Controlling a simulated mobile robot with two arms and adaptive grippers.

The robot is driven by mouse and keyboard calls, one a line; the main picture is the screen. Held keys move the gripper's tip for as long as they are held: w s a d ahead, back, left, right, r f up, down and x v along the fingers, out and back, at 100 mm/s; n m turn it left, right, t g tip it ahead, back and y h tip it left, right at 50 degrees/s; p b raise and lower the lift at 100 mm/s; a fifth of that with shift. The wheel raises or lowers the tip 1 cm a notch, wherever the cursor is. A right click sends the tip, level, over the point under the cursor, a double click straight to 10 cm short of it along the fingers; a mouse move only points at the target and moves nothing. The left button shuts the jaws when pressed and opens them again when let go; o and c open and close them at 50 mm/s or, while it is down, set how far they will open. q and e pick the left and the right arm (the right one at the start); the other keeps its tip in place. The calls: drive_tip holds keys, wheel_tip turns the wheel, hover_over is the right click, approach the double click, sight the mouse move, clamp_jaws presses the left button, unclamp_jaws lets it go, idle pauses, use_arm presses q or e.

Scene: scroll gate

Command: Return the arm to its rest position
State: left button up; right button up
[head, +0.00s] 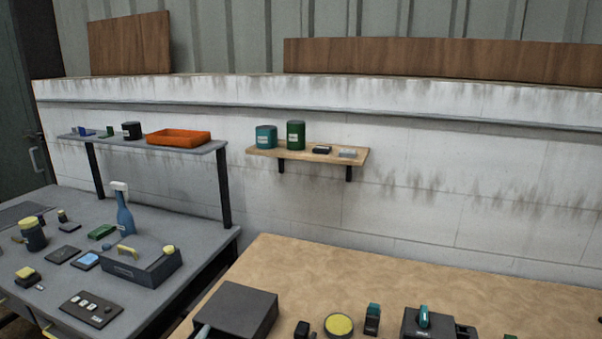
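Neither of my grippers shows in the head view, and I see no part of my arms that I can be sure of. The wooden-topped table (330,270) fills the lower right of the view. Its front part is cut off by the bottom edge of the picture. What the grippers hold, if anything, cannot be seen.
On the wooden table stand a dark box (236,308), a yellow-topped round item (339,325) and a dark device (425,322). A grey bench (190,270) at left holds a spray bottle (125,212) and a toolbox (140,265). A wall shelf (330,155) holds cans.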

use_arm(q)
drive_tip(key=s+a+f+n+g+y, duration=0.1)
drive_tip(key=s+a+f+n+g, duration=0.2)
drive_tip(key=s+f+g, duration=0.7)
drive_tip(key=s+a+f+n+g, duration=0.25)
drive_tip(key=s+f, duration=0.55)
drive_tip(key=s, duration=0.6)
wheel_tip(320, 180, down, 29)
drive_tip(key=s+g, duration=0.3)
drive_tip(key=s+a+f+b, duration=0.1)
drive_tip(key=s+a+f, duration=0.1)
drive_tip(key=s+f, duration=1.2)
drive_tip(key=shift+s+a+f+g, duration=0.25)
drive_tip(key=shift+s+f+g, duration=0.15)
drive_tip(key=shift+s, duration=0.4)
